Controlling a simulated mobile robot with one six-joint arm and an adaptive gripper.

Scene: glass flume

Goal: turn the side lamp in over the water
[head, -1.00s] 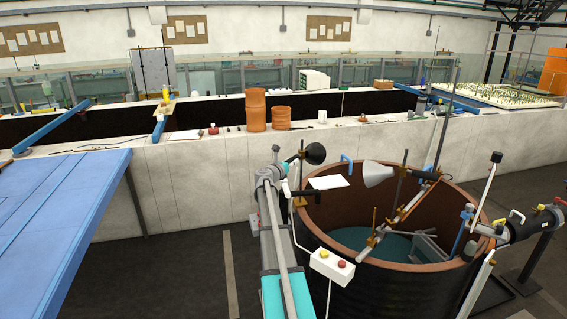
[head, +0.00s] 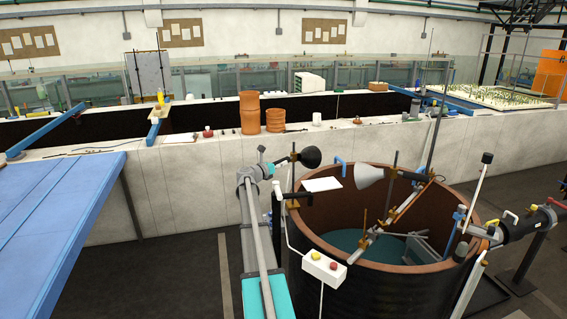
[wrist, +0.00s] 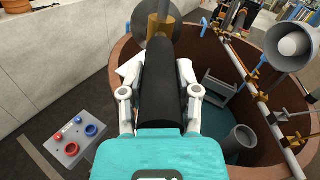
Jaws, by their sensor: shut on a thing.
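The side lamp has a dark shade (head: 311,157) and sits on a brass clamp (head: 293,157) at a post by the tank's left rim. In the wrist view its shade (wrist: 158,28) shows beyond the clamp, partly hidden. My gripper (head: 272,169) is left of the clamp. In the wrist view my gripper (wrist: 158,95) has its two fingers closed on the lamp's thick black handle (wrist: 157,75), one on each side. The round brown tank (head: 310,222) holds the water (head: 362,240). In the head view the shade is near the tank's left back rim.
A second, pale lamp (head: 368,176) hangs over the tank on a clamp and rod. A white control box (head: 325,267) with red and yellow buttons stands before the tank. A white sheet (head: 322,184) lies near the rim. A blue-topped table (head: 60,215) is at left.

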